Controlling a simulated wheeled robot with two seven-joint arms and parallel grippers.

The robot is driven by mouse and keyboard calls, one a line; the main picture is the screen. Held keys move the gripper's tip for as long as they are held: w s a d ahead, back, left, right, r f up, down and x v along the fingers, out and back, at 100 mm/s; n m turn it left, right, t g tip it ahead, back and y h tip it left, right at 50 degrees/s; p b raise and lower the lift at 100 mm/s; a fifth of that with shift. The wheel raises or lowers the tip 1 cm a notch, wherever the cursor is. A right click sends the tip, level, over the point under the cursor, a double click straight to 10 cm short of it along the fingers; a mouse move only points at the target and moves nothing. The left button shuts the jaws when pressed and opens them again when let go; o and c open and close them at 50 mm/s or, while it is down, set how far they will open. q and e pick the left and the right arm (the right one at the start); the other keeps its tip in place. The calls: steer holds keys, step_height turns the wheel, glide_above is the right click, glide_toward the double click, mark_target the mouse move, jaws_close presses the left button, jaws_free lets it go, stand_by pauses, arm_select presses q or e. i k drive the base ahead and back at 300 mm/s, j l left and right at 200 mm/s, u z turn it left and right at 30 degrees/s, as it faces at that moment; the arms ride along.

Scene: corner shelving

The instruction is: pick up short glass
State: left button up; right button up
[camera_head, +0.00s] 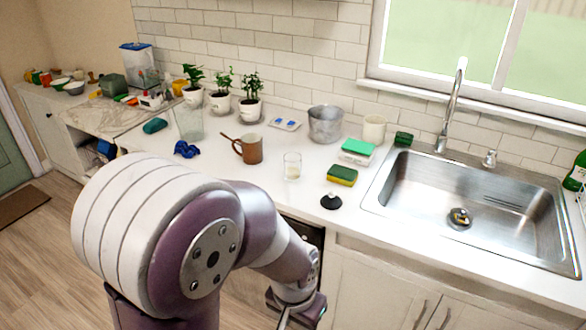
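A short clear glass (292,167) stands upright on the white counter, between the brown mug and the sponge. A taller clear glass vessel (189,123) stands farther back to the left. My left arm comes in from the lower left. Its gripper (297,316) is at the bottom edge of the view, below and in front of the counter, well apart from the short glass. The fingers are mostly cut off by the frame edge, so I cannot tell whether they are open. My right gripper is not in view.
A brown mug (249,148) is left of the glass. A green-yellow sponge (342,175) and a black stopper-like object (331,201) are on its right. A metal pot (325,124) stands behind. The sink (470,205) is at right. The counter in front of the glass is clear.

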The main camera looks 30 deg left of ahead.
mark_target(292, 160)
steer(key=i+j, duration=0.2)
steer(key=i, duration=0.15)
steer(key=i+j+u, duration=0.1)
steer(key=i, duration=0.3)
steer(key=i+j, duration=0.25)
steer(key=i+u, duration=0.05)
steer(key=i, duration=0.05)
